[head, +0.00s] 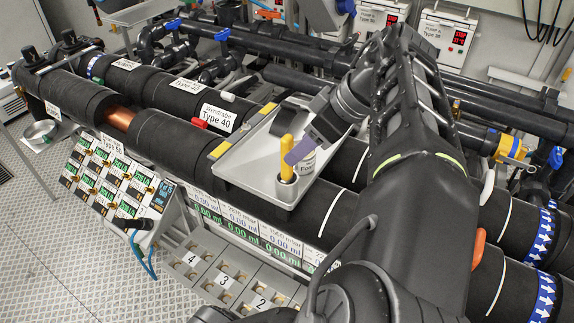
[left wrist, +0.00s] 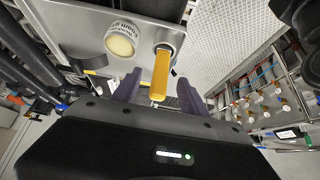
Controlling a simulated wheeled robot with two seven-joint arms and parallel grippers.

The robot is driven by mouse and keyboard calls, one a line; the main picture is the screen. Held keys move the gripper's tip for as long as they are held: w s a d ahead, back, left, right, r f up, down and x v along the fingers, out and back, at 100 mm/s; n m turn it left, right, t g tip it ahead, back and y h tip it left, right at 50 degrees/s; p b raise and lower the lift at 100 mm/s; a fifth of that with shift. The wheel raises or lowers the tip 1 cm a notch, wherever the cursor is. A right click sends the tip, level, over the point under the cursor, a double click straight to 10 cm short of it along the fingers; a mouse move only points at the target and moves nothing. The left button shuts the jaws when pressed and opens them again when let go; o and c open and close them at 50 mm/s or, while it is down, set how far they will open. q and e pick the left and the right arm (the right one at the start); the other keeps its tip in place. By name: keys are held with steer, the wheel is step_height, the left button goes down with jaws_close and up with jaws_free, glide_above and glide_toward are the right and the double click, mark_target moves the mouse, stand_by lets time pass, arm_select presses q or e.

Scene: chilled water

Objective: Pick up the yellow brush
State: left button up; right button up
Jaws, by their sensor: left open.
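The yellow brush (head: 286,147) stands upright at the front of the grey metal tray (head: 238,165), its lower end in a small round holder. It also shows in the left wrist view (left wrist: 161,72), with its handle pointing toward the camera. My left gripper (head: 297,152) is at the brush, coming from the right in the head view. Its purple fingers (left wrist: 159,80) are open, one on each side of the handle in the wrist view, with gaps visible. I cannot tell how deep the handle sits between them. My right gripper is not in view.
A round foam container (left wrist: 120,42) stands close beside the brush on the tray. The tray rests on thick black insulated pipes (head: 180,148). A red marker (head: 199,123) lies left of it. A numbered grey rack (head: 222,273) is below in front.

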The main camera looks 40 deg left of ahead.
mark_target(287, 167)
arm_select(q)
steer(key=shift+b+x, duration=0.7)
steer(key=shift+x, duration=0.25)
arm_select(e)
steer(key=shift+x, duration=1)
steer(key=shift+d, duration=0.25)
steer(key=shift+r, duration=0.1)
arm_select(q)
steer(key=shift+s+a+f+p, duration=0.1)
steer(key=shift+a+f+p, duration=0.15)
steer(key=shift+f+p, duration=0.1)
steer(key=p+x, duration=0.1)
steer(key=x, duration=0.2)
steer(key=shift+s+f, duration=0.1)
steer(key=shift+f, duration=0.15)
steer(key=shift+a+f, duration=0.25)
steer(key=shift+f, duration=0.15)
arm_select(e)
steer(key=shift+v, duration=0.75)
arm_select(q)
steer(key=shift+c, duration=0.5)
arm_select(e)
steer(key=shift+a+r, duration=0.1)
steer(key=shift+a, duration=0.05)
